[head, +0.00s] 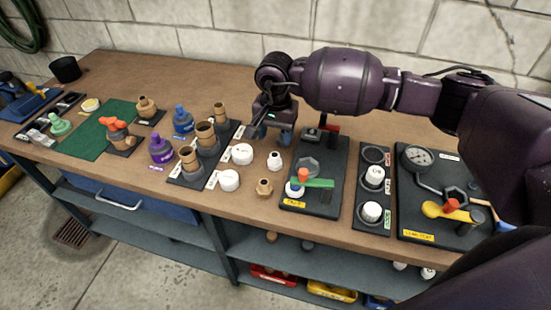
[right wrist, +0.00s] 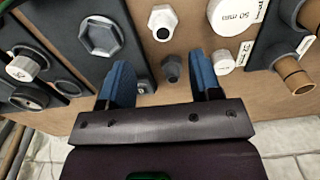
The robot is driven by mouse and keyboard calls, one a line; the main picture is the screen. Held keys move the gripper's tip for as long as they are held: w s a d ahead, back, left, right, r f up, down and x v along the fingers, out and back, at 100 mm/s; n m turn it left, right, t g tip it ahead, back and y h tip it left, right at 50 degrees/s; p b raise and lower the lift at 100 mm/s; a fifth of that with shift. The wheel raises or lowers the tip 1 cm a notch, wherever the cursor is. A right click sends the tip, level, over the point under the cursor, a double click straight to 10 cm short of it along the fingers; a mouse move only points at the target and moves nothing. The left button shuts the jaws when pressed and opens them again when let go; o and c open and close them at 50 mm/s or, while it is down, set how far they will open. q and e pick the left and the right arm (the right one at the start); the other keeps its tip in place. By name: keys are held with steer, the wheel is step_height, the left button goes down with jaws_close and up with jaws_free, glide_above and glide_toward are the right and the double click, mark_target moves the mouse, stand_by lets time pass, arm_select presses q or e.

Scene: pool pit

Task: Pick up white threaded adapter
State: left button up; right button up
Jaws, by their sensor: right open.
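The white threaded adapter (head: 274,162) stands on the wooden bench, just in front of my right gripper (head: 272,135) in the head view. In the right wrist view the adapter (right wrist: 162,22) is at the top middle, with a hex collar and round opening, beyond the fingertips. My right gripper (right wrist: 160,68) is open, its blue fingers apart and pointing down toward the bench. A dark grey fitting (right wrist: 172,68) shows between the fingers, apparently not gripped. My left gripper is not in view.
A tan fitting (head: 264,187) stands in front of the adapter. White caps (head: 242,154) lie to its left, beside brown pipe stubs (head: 188,158) on a dark board. A dark board (head: 328,205) with a hex recess and green handle lies close on the right.

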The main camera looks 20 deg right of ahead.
mark_target(275, 155)
step_height(275, 155, down, 3)
steer(key=shift+r, duration=0.15)
step_height(275, 155, down, 2)
steer(key=shift+f, duration=0.1)
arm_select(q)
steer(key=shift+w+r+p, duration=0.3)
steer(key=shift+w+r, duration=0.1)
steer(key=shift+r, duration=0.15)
arm_select(e)
steer(key=shift+w+f, duration=0.2)
steer(key=shift+f, duration=1.7)
steer(key=c, duration=1)
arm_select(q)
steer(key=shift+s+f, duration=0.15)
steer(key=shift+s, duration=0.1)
